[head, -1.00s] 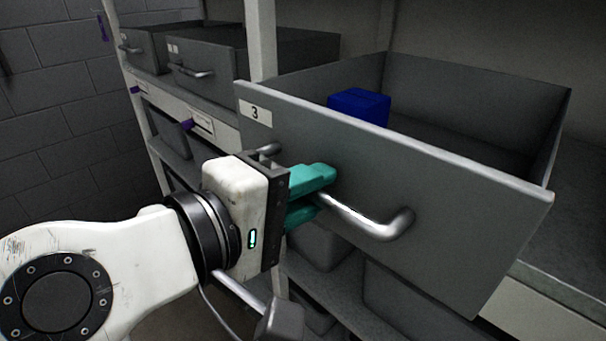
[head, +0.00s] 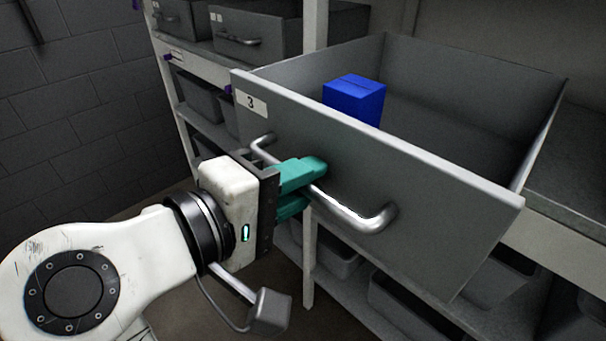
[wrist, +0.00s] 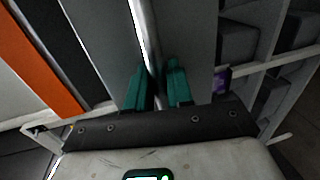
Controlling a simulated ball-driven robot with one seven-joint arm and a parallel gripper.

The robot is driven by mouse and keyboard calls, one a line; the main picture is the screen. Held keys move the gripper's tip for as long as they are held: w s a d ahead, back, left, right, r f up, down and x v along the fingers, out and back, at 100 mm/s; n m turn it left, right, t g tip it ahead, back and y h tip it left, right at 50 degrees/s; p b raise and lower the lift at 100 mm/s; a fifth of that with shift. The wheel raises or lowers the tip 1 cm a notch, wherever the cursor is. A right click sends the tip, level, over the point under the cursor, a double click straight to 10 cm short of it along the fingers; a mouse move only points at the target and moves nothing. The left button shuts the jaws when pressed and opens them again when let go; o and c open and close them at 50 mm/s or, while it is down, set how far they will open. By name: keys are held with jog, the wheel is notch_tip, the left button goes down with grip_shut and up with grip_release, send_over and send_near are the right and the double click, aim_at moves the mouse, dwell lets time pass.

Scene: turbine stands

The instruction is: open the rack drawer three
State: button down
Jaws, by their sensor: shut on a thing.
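The grey drawer labelled 3 (head: 440,185) stands pulled out from the rack, its inside showing from above. A blue box (head: 355,99) sits inside it toward the left. A curved metal handle (head: 362,218) runs across the drawer front. My gripper (head: 305,188) has its teal fingers closed around the handle bar. In the wrist view, the fingers (wrist: 158,90) lie on both sides of the bar (wrist: 146,45). The part of the bar between the fingers is hidden in the head view.
Two shut drawers (head: 245,38) sit farther back on the same shelf level. Grey bins (head: 200,95) stand on the lower shelves, some below the open drawer. A rack post (head: 308,255) stands under the drawer. Bare floor (head: 150,207) lies to the left.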

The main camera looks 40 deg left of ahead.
jog(key=c, duration=1.1)
grip_release()
jog(key=shift+c, duration=0.2)
jog(key=b+v, duration=0.2)
jog(key=v, duration=0.8)
jog(key=shift+s, duration=0.35)
jog(key=shift+a, duration=0.1)
